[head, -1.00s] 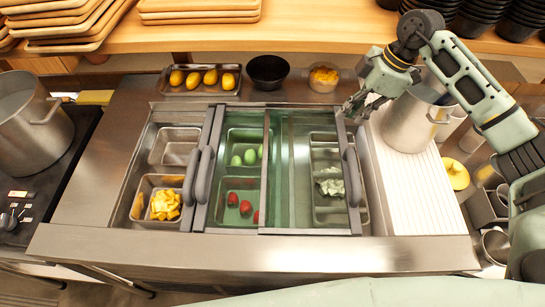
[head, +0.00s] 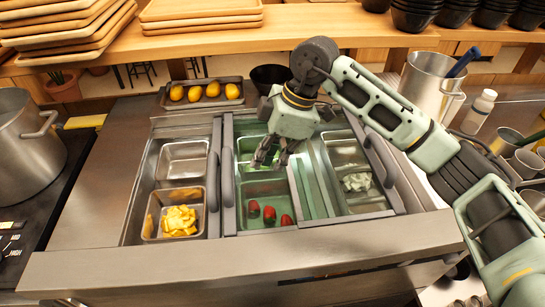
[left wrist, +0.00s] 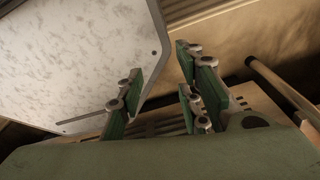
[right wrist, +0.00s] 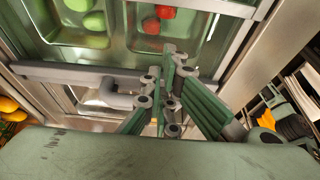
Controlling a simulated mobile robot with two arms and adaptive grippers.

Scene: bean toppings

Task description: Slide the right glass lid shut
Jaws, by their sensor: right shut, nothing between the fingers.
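The right glass lid (head: 325,185) is a greenish pane in a metal frame on the steel counter unit, with a grey curved handle (head: 381,160) at its right edge. The pan with white pieces (head: 357,182) lies on that side. My right gripper (head: 264,164) is over the glass of the middle section, left of that handle and apart from it. Its fingers (right wrist: 166,85) are closed together and empty. Contact with the glass is unclear. My left gripper (left wrist: 160,92) shows only in the left wrist view, with its fingers apart and nothing between them.
Two upright grey handles (head: 228,178) stand left of the middle section. Red strawberries (head: 270,214) lie under its glass. The left pans, one with yellow chunks (head: 179,221), are uncovered. A steel pot (head: 432,86) stands at the back right. A tray of yellow fruit (head: 205,93) is behind.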

